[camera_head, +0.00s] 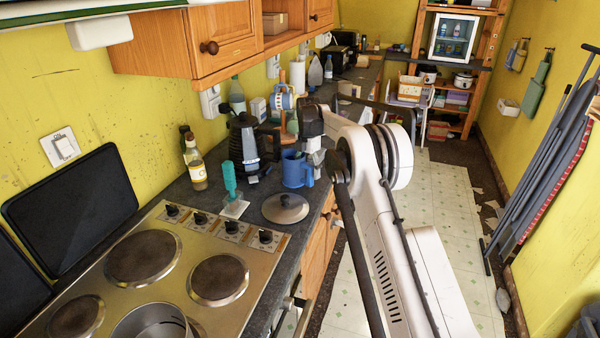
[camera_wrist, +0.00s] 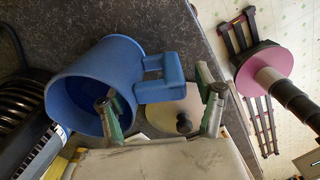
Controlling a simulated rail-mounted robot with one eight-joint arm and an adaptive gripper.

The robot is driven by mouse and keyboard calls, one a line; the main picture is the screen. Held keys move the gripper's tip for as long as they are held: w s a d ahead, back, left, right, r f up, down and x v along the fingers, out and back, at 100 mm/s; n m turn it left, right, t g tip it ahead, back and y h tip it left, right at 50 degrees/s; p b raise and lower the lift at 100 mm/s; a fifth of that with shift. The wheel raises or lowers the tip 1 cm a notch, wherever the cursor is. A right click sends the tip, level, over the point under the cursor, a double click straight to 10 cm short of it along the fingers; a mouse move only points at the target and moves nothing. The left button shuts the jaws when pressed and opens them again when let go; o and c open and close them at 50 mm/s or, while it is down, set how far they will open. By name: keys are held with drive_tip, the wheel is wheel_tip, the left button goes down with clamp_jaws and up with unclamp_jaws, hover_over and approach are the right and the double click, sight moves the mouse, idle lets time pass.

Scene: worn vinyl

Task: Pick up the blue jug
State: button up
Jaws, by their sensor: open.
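The blue jug (camera_head: 296,170) stands on the dark worktop, just past the metal lid, in the head view. In the wrist view the jug (camera_wrist: 88,82) fills the left of the picture, its mouth toward the camera and its squared handle (camera_wrist: 162,78) pointing right. My gripper (camera_wrist: 162,108) is open and empty. One finger overlaps the jug's mouth and the other is to the right of the handle, so the handle appears between them; I cannot tell the depth or any contact. In the head view my gripper (camera_head: 314,158) is right beside the jug, partly hidden by my arm.
A metal lid (camera_head: 285,208) lies in front of the jug. A black kettle-like appliance (camera_head: 245,143) is close on its left, with a teal-handled brush (camera_head: 230,182) nearby. The hob (camera_head: 150,262) holds a pot. The worktop edge drops to the tiled floor (camera_head: 350,285) on the right.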

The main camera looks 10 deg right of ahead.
clamp_jaws()
idle(0.4)
drive_tip(key=shift+r, duration=0.65)
wheel_tip(320, 180, up, 3)
drive_tip(key=shift+f+b, duration=0.1)
drive_tip(key=shift+b, duration=0.45)
drive_tip(key=s+a+r+b, duration=0.1)
drive_tip(key=s+a+r, duration=0.2)
drive_tip(key=a+r, duration=0.4)
drive_tip(key=a, duration=0.4)
drive_tip(key=shift+s+b, duration=0.15)
drive_tip(key=shift+b, duration=0.2)
